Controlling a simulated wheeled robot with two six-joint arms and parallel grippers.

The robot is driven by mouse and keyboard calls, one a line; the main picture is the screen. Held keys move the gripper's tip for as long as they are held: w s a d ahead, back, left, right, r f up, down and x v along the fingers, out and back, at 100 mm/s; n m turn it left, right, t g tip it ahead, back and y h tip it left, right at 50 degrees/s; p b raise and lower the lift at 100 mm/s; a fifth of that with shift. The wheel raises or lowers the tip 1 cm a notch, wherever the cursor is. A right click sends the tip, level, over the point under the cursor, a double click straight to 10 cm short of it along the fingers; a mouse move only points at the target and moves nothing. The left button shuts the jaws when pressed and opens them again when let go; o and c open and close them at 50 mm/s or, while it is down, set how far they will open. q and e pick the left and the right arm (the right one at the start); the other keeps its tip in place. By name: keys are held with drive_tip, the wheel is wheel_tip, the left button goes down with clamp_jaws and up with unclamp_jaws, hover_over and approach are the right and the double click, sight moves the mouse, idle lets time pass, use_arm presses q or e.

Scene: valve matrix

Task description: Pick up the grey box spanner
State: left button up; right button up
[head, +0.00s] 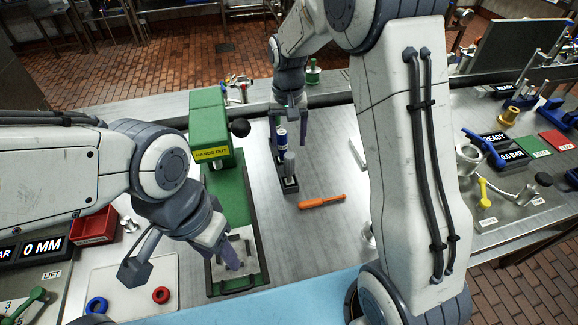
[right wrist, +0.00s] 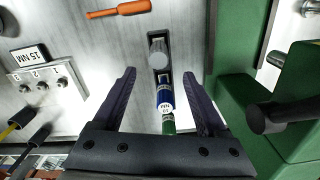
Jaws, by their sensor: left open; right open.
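The grey box spanner (head: 289,162) stands upright in a narrow dark rack (head: 291,187) on the steel bench. It also shows in the right wrist view (right wrist: 158,52), just beyond the fingertips. A blue spanner (head: 281,140) stands beside it in the same rack, and a green one (right wrist: 168,123) shows in the right wrist view. My right gripper (head: 290,117) is open and points down over the rack, its fingers either side of the blue and green spanners, apart from the grey one. My left gripper (head: 232,258) is open over the green fixture's plate.
A green press (head: 209,125) with a black knob stands left of the rack. An orange-handled tool (head: 322,201) lies to the right on clear bench. A red bin (head: 95,227) and coloured rings lie at the left. Valves and displays fill the right side.

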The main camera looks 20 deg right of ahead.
sight(289, 155)
wheel_tip(289, 155, down, 3)
drive_tip(key=shift+f+p, duration=0.2)
drive_tip(key=shift+p, duration=0.15)
drive_tip(key=shift+s+f+p, duration=0.2)
drive_tip(key=shift+f+p, duration=0.25)
drive_tip(key=shift+f, duration=0.15)
wheel_tip(289, 155, down, 4)
drive_tip(key=shift+s+d+r+p, duration=0.1)
drive_tip(key=shift+s+r+p, duration=0.1)
drive_tip(key=shift+p, duration=0.55)
drive_tip(key=shift+w+f, duration=0.1)
drive_tip(key=shift+f, duration=0.25)
clamp_jaws()
